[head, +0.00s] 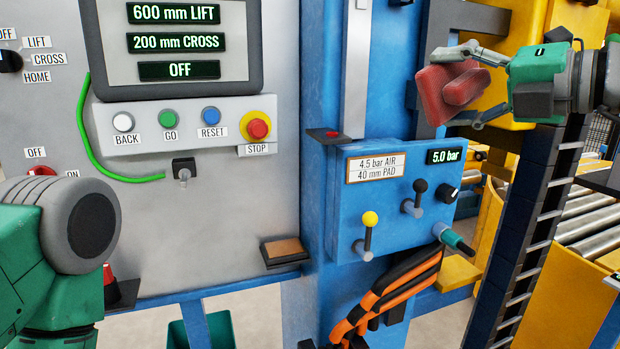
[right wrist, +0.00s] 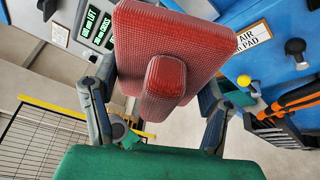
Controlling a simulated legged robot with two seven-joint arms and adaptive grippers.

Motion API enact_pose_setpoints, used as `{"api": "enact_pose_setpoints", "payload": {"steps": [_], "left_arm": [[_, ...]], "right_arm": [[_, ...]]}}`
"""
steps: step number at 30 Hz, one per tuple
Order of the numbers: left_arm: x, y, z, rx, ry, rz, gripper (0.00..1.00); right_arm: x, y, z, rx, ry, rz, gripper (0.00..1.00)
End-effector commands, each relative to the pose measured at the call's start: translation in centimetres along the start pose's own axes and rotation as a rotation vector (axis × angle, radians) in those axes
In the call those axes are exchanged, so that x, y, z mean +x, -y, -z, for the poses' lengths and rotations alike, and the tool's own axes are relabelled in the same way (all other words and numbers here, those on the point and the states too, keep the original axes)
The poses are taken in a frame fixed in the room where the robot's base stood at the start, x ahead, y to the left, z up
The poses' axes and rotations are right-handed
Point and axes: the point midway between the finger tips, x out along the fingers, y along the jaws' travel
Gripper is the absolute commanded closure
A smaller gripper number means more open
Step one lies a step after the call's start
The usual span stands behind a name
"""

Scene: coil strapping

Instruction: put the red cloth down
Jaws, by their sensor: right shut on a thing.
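The red cloth (head: 437,96) is a thick, folded-looking pad with a smaller raised red piece on one face. My right gripper (head: 457,86) is shut on it, one finger on each side, and holds it in the air at the upper right, in front of the blue column and yellow frame. In the right wrist view the cloth (right wrist: 190,40) shows a woven texture, and the raised piece faces the palm. My left gripper is not in view; only part of my left arm shows at the lower left.
A small dark shelf (head: 325,139) with a red patch sits left of the blue valve panel (head: 400,221). A lower tray (head: 285,249) has a brown surface. The grey control panel (head: 235,205) stands left.

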Motion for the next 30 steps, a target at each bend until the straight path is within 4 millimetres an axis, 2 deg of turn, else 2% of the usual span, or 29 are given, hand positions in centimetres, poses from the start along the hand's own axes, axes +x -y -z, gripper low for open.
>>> {"api": "enact_pose_setpoints", "payload": {"steps": [1, 4, 15, 20, 24, 30], "left_arm": [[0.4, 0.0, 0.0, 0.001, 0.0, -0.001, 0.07], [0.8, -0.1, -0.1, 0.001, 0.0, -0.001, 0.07], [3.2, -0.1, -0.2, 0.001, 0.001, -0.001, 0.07], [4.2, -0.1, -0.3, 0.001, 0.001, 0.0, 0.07], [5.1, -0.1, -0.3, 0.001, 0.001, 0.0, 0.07], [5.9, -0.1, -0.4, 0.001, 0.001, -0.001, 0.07]], "right_arm": [[0.0, 1.1, 0.2, 0.007, -0.005, -0.004, 0.76], [0.3, 2.8, 0.9, 0.004, -0.02, -0.013, 0.76], [3.0, 10.7, 4.9, -0.014, -0.101, -0.043, 0.76], [3.2, 14.0, 6.4, -0.019, -0.127, -0.057, 0.76], [3.2, 17.6, 7.7, -0.017, -0.147, -0.072, 0.76], [3.3, 20.7, 9.2, -0.022, -0.166, -0.084, 0.76]]}}
